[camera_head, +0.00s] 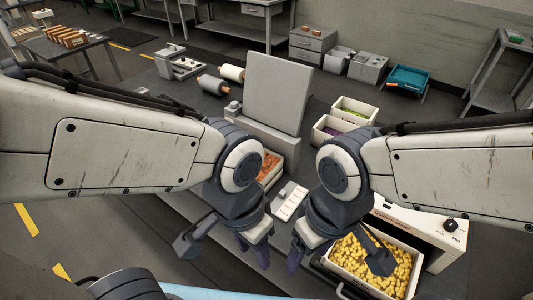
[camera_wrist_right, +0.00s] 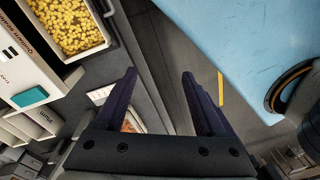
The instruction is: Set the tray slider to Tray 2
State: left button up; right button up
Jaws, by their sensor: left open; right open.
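A small pale panel (camera_head: 289,202) with a light strip and faint marks lies on the bench between my two arms; it looks like the slider panel, but the slider's setting is too small to read. In the right wrist view, part of a pale panel (camera_wrist_right: 100,95) shows left of the fingers. My left gripper (camera_head: 253,250) is open and empty, pointing down in front of the panel, to its left. My right gripper (camera_head: 309,256) is open and empty, in front of the panel to its right; its dark fingers stand apart in the wrist view (camera_wrist_right: 159,75).
A bin of yellow candies (camera_head: 414,282) stands close beside my right gripper, with a white machine (camera_head: 445,232) with a black knob behind it. An orange-filled bin (camera_head: 281,158) and a grey upright board (camera_head: 274,95) stand behind. Bins with green and purple contents are farther back.

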aim_at(282, 194)
jog(key=k, duration=1.1)
jog(key=u, duration=0.8)
jog(key=i, duration=0.9)
jog(key=z, duration=0.5)
jog(key=i, duration=0.7)
jog(key=z, duration=0.7)
